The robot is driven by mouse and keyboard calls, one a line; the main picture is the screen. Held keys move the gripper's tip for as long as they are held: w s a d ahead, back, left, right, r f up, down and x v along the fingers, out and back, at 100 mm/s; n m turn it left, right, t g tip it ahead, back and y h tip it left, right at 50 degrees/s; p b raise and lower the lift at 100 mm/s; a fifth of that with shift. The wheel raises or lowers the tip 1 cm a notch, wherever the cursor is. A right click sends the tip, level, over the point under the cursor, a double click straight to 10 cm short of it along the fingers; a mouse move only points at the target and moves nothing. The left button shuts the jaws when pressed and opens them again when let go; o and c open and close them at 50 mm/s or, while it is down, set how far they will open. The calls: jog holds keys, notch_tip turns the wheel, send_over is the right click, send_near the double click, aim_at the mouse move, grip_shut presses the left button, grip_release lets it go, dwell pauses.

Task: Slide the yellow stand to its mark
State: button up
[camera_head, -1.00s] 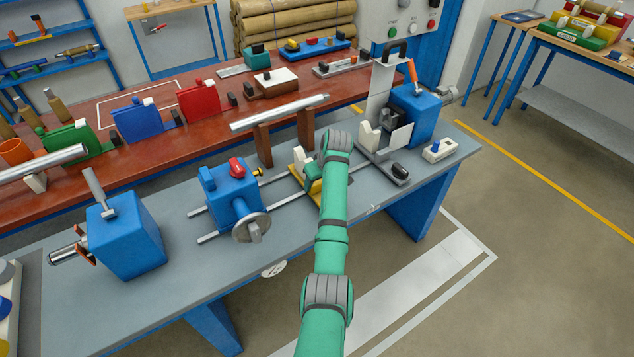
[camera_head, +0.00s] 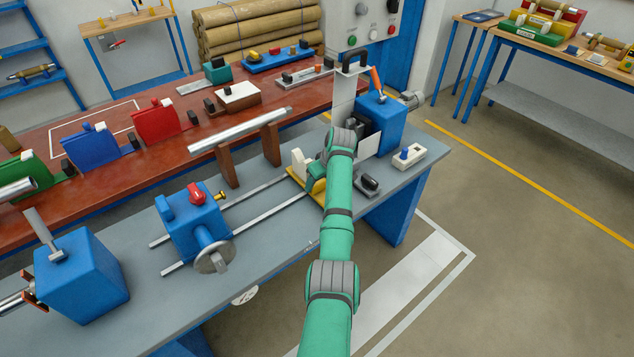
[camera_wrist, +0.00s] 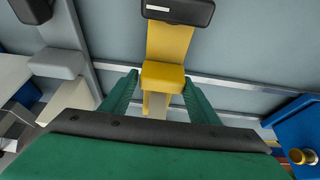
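The yellow stand (camera_head: 318,190) sits across the two metal rails (camera_head: 262,213) on the grey bench, with a white V-shaped block on it. My gripper (camera_head: 314,177) is at the stand, partly hidden by my arm in the head view. A dark block (camera_wrist: 178,11) is at the stand's far end there. I cannot make out the mark.
A blue carriage (camera_head: 190,228) with a handwheel stands left on the rails. A blue end unit (camera_head: 386,122) and a grey base with a black knob (camera_head: 368,183) stand close on the right. Bare rail lies between carriage and stand.

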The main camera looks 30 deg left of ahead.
jog(key=o, duration=0.3)
jog(key=shift+w+d+r, duration=0.15)
jog(key=shift+w+d, duration=0.15)
jog(key=shift+s+a, duration=0.2)
jog(key=v, duration=1)
jog(key=shift+d+r, duration=0.2)
jog(key=shift+r, duration=0.1)
